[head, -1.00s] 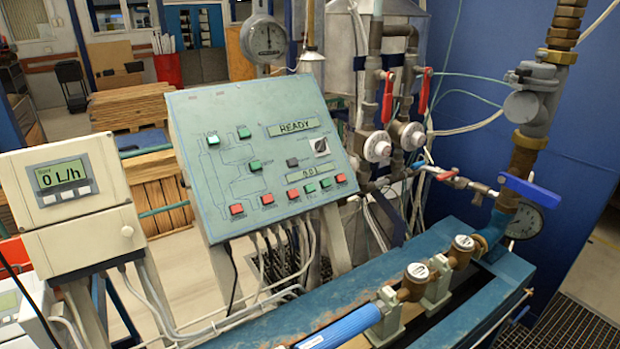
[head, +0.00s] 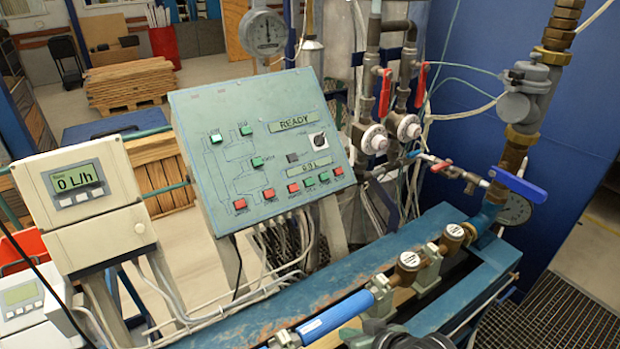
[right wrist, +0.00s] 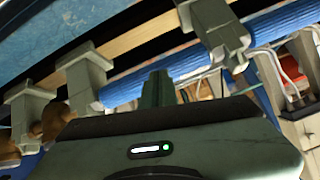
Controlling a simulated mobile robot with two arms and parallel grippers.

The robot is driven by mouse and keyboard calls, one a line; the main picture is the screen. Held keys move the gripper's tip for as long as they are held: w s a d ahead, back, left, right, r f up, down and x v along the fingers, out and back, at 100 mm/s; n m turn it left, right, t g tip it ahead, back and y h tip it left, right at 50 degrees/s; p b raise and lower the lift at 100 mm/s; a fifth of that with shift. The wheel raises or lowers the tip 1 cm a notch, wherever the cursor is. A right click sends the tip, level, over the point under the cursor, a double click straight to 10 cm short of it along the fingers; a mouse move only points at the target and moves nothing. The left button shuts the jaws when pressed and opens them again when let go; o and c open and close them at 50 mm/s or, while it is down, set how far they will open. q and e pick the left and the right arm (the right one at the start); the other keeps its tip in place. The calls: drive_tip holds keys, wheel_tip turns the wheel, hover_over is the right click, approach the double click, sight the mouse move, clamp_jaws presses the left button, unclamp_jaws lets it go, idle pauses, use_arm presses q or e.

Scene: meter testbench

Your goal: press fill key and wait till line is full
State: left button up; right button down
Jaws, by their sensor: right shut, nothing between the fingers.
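The sloped teal control panel (head: 255,150) stands in the middle of the head view. Its upper display (head: 292,122) reads READY. Its lower display (head: 316,165) seems to read 0.0 L. Several green keys, such as one at the upper left (head: 215,138), and several red keys, such as one at the lower left (head: 240,204), sit on it. Key labels are too small to tell which is fill. My right gripper (right wrist: 156,88) is shut and empty near the blue pipe (right wrist: 145,83). In the head view, dark parts of my right arm show at the bottom edge. My left gripper is not in view.
A white meter box (head: 78,183) at the left reads 0 L/h. The blue bench (head: 270,318) carries the blue pipe and brass water meters (head: 408,262) in front of the panel. Vertical pipes with red-handled valves (head: 384,92) and a blue-handled valve (head: 517,186) stand at the right.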

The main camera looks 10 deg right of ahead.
sight(309, 182)
drive_tip(key=w+d+r+m+t+y, duration=0.1)
drive_tip(key=w+r+m+t+y, duration=0.3)
drive_tip(key=w+r, duration=1.9)
drive_tip(key=r+t, duration=0.1)
drive_tip(key=t, duration=0.3)
drive_tip(key=shift+w+d+m+t+y, duration=0.2)
drive_tip(key=shift+d+m+t+y, duration=0.1)
drive_tip(key=shift+t, duration=0.1)
drive_tip(key=shift+a, duration=0.1)
drive_tip(key=shift+w+a+f+b, duration=0.4)
drive_tip(key=shift+w+f+b, duration=0.6)
drive_tip(key=shift+b, duration=0.25)
drive_tip(key=shift+w+a+f+b, duration=0.45)
drive_tip(key=shift+w+f+b, duration=0.55)
drive_tip(key=shift+b, duration=0.3)
drive_tip(key=shift+w+a+f+b, duration=0.4)
drive_tip(key=shift+w+f+b, duration=0.6)
drive_tip(key=shift+b, duration=0.25)
drive_tip(key=shift+r, duration=0.15)
drive_tip(key=shift+w, duration=0.1)
